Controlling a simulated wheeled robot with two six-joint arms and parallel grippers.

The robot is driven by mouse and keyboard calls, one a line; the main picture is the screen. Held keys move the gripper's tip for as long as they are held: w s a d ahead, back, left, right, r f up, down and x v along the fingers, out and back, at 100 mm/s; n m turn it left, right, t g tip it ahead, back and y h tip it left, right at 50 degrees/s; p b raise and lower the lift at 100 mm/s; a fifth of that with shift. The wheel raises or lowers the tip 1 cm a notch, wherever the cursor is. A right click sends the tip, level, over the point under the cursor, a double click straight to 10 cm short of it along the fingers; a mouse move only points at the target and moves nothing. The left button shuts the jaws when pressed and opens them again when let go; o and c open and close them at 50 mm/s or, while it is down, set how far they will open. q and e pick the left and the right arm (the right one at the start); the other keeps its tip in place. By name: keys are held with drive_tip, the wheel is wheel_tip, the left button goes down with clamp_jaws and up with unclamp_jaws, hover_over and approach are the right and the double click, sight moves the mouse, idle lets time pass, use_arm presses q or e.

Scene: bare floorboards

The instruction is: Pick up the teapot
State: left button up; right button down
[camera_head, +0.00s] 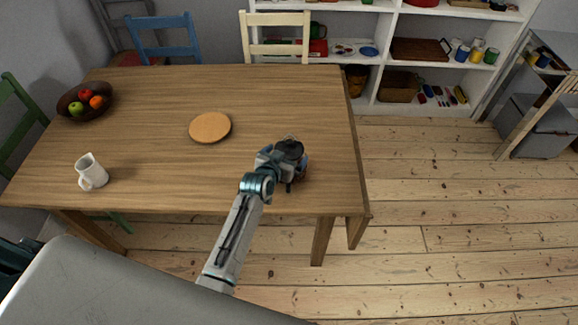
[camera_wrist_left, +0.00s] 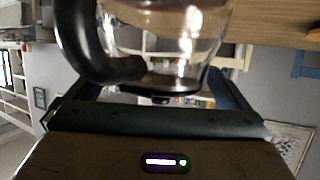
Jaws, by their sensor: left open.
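The teapot has a clear glass body and a black handle, and its glass shows large and close at the top of the left wrist view (camera_wrist_left: 175,35). In the head view its dark top (camera_head: 290,148) shows at the table's front right, with much of it hidden by my gripper. My left gripper (camera_head: 285,166) is open, right at the teapot, with its fingers on either side of the view of the glass. I cannot tell whether the fingers touch it. My right gripper is not in view.
The wooden table (camera_head: 150,130) also bears a round wooden board (camera_head: 210,127), a white jug (camera_head: 91,172) and a dark fruit bowl (camera_head: 86,101). Blue (camera_head: 165,38) and cream (camera_head: 275,35) chairs stand behind it. A white shelf (camera_head: 430,55) is at the back right.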

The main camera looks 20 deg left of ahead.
use_arm(q)
drive_tip(key=c, duration=1.6)
drive_tip(key=shift+c, duration=1.1)
drive_tip(key=shift+w+r, duration=0.1)
drive_tip(key=shift+r, duration=0.1)
